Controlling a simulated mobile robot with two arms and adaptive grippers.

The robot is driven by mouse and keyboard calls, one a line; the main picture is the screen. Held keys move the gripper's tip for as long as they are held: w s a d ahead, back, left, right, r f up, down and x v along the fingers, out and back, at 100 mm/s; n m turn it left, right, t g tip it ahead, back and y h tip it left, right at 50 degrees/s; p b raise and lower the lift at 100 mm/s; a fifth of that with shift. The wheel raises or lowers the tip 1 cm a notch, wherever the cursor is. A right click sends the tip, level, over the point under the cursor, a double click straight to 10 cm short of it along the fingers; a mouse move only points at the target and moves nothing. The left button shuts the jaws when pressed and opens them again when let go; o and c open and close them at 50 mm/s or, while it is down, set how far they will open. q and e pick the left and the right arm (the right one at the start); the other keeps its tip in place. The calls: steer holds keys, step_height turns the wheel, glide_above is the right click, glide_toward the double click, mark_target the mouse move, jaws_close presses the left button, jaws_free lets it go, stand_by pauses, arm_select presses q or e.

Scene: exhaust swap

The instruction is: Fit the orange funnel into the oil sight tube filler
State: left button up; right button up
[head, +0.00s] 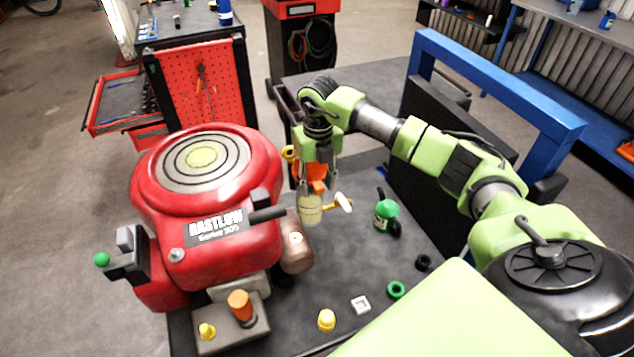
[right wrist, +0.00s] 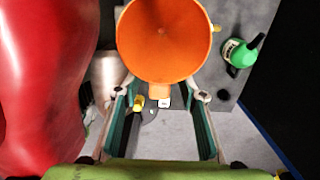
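The orange funnel (head: 317,172) is between the fingers of my right gripper (head: 318,186), above the dark table. In the right wrist view its round mouth (right wrist: 163,38) faces the camera, and both fingers (right wrist: 160,92) reach to its sides. The gripper looks shut on it. Right below it in the head view is a pale yellow see-through cylinder (head: 311,211), which looks like the oil sight tube filler. The funnel's tip and the filler opening are partly hidden, so I cannot tell whether they touch. My left gripper is not in view.
The red engine (head: 205,190) stands close on the left, with a brownish canister (head: 297,250) at its side. A yellow part with a white end (head: 342,202) lies beside the cylinder. A green bottle (head: 386,215) and several small caps are on the table (head: 300,325). A blue frame (head: 480,75) stands behind.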

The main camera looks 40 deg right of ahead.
steer(key=shift+r, duration=0.1)
step_height(320, 180, up, 12)
steer(key=shift+s, duration=0.2)
stand_by(0.7)
